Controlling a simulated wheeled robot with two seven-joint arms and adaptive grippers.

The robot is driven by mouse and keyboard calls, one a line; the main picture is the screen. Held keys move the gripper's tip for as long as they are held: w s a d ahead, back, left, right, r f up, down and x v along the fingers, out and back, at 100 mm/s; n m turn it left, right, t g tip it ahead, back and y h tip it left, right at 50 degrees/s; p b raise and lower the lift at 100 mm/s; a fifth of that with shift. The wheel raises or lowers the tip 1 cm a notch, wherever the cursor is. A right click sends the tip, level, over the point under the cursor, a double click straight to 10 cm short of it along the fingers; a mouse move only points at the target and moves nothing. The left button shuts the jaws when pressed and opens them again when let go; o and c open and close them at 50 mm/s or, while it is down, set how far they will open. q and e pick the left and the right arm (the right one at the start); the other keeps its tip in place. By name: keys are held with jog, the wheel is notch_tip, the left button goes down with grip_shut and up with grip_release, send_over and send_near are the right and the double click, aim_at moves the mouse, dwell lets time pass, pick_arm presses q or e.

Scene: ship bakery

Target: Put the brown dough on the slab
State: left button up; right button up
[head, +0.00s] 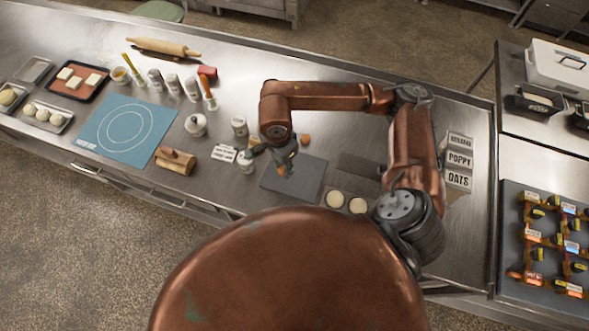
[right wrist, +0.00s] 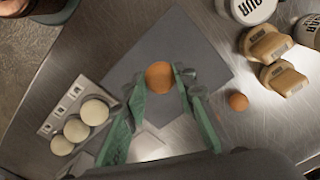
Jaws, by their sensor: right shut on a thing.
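The brown dough is a round orange-brown ball (right wrist: 159,77) between the green fingers of my right gripper (right wrist: 160,84) in the right wrist view. The gripper is shut on it. In the head view my right gripper (head: 284,168) is over the left part of the slab, and the ball is mostly hidden by the fingers. The slab (head: 308,180) is a flat dark grey square on the steel counter; it also shows below the ball in the right wrist view (right wrist: 200,55). I cannot tell whether the ball touches the slab. My left gripper is out of view.
A second, smaller-looking brown ball (right wrist: 238,102) lies on the counter beyond the slab. A labelled tray with pale dough balls (right wrist: 76,130) stands beside the slab. Jars (head: 239,126), a wooden box (head: 175,160) and a blue mat (head: 125,128) are to the left; label boxes (head: 459,160) are to the right.

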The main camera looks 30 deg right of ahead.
jog(key=m, duration=0.1)
jog(key=s+m+p, duration=0.1)
jog(key=m, duration=0.2)
jog(key=shift+s+a+r+m, duration=0.2)
jog(key=shift+a+r+m, duration=0.05)
jog(key=shift+r+m, duration=0.15)
jog(key=s+a+r+m+p, duration=0.1)
jog(key=s+m+p, duration=0.2)
jog(key=m, duration=0.7)
jog(key=s+a+r+m+p, duration=0.2)
jog(key=m+p, duration=0.2)
jog(key=m, duration=2.3)
send_over(295, 173)
jog(key=f, duration=0.4)
jog(key=f+b, duration=0.1)
jog(key=f, duration=0.1)
jog(key=shift+s+a, duration=0.25)
jog(key=shift+a, duration=0.05)
jog(key=shift+w+d+f, duration=0.1)
jog(key=shift+f, duration=0.1)
jog(key=f, duration=0.1)
jog(key=f+p, duration=0.1)
jog(key=f, duration=0.1)
jog(key=shift+w+d+f+p, duration=0.25)
jog(key=shift+f+p, duration=0.05)
jog(key=shift+f, duration=0.2)
